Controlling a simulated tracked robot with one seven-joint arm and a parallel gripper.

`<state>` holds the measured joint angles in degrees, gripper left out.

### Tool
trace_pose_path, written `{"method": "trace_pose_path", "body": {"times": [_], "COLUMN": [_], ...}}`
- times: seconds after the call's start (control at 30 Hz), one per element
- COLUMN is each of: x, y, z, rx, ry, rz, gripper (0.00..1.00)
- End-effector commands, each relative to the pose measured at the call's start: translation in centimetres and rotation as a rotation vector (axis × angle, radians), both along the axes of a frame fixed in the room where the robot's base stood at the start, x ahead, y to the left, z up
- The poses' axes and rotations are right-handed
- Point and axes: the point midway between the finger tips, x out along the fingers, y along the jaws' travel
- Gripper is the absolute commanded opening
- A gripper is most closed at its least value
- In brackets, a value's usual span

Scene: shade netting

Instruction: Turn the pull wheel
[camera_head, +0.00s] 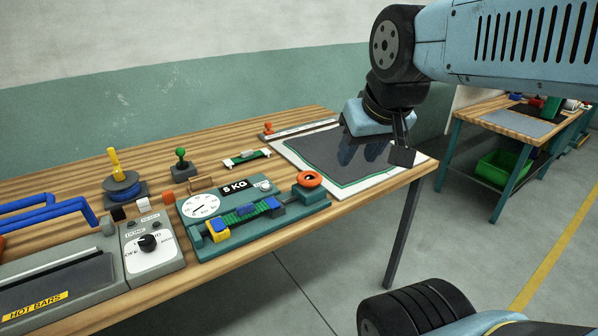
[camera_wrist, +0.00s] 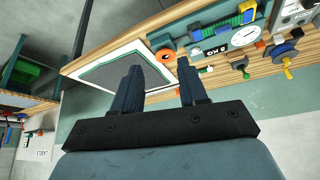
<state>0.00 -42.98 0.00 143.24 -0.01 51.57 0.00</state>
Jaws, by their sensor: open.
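The pull wheel, an orange ring with a dark centre (camera_head: 308,179), sits at the right end of a green tester (camera_head: 290,214) with a white dial and a "5 KG" sign. In the wrist view the orange wheel (camera_wrist: 165,55) shows just beyond and between the fingertips, apart from them. My gripper (camera_head: 377,150) is open and empty. It hangs above the dark mat, right of and higher than the wheel, in the head view. Its two dark fingers (camera_wrist: 158,66) are spread in the wrist view. Nothing visibly touches the wheel.
A dark mat on a white board (camera_head: 320,153) lies under my gripper. A "HOT BARS" unit (camera_head: 50,290) is front left. Another bench is right.

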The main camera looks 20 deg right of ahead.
Motion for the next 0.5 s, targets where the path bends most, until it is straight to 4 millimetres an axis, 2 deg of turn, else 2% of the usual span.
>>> {"method": "trace_pose_path", "body": {"times": [0.1,0.27,0.37,0.5], "x": [0.0,0.5,1.7,4.7], "y": [0.0,0.0,-0.1,-0.1], "z": [0.0,0.2,0.3,0.6], "rx": [0.000,-0.009,-0.031,-0.078], "ry": [0.000,0.009,0.034,0.090], "rz": [0.000,0.011,0.035,0.101], "gripper": [0.43,0.59,0.68,0.82]}}
